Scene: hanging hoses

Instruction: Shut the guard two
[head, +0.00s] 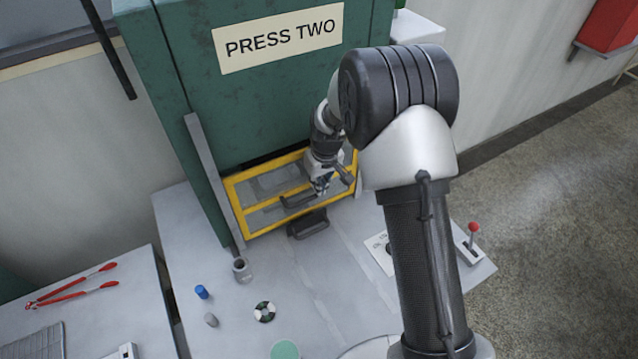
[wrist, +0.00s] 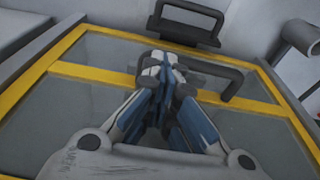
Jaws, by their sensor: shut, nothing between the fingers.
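Guard two (head: 234,207) is a clear panel in a yellow frame with a middle bar, low on the front of the green press labelled PRESS TWO (head: 278,38). Its lower edge is close to the worktop; I cannot tell whether it is fully down. A dark handle (head: 298,201) is on the panel. My gripper (head: 320,188) is shut and empty in front of the panel, beside the handle. In the wrist view, the fingertips (wrist: 163,65) are together over the yellow frame (wrist: 85,72), just left of the handle (wrist: 232,80); contact is unclear.
A dark bracket (head: 309,225) stands on the worktop before the guard. A grey cup (head: 241,270), blue cap (head: 202,292) and round dark-and-white part (head: 264,312) stand nearer. A red-knobbed lever (head: 472,236) is at the right.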

